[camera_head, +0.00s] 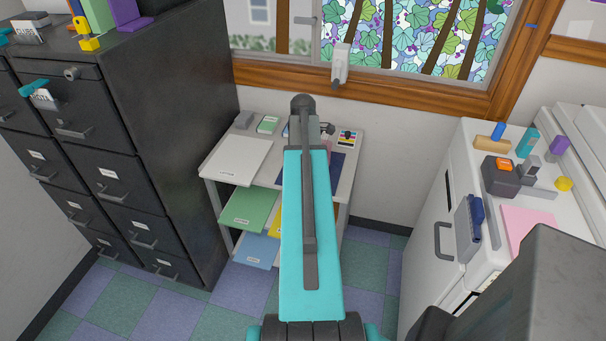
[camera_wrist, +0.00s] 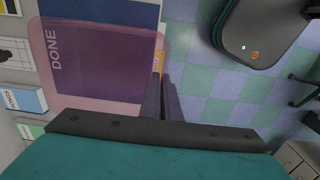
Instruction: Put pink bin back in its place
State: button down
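The pink bin (camera_wrist: 100,72) is see-through, with DONE lettered on it, and fills the left half of the wrist view. My gripper (camera_wrist: 160,82) has its two fingers close together at the bin's near edge and appears shut on its thin wall. The dark blue sheet on the shelf unit shows through the bin. In the head view my arm covers the gripper and nearly all of the bin; only a small pinkish bit (camera_head: 327,145) shows beside the arm. I cannot tell how high the bin is above the shelf top.
The shelf unit (camera_head: 211,163) has a white tray (camera_head: 238,158), small boxes along the back, and green and blue trays below. A dark filing cabinet (camera_head: 185,95) stands close on the left. A white copier (camera_head: 435,205) with items on top stands right. Checkered floor lies between.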

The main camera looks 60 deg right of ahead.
jog(key=shift+f+p, duration=0.45)
jog(key=shift+f, duration=0.9)
jog(key=c, duration=2)
grip_release()
jog(key=shift+r, duration=0.2)
jog(key=shift+r+b, duration=1.6)
jog(key=shift+r, duration=4.3)
jog(key=shift+a, duration=0.1)
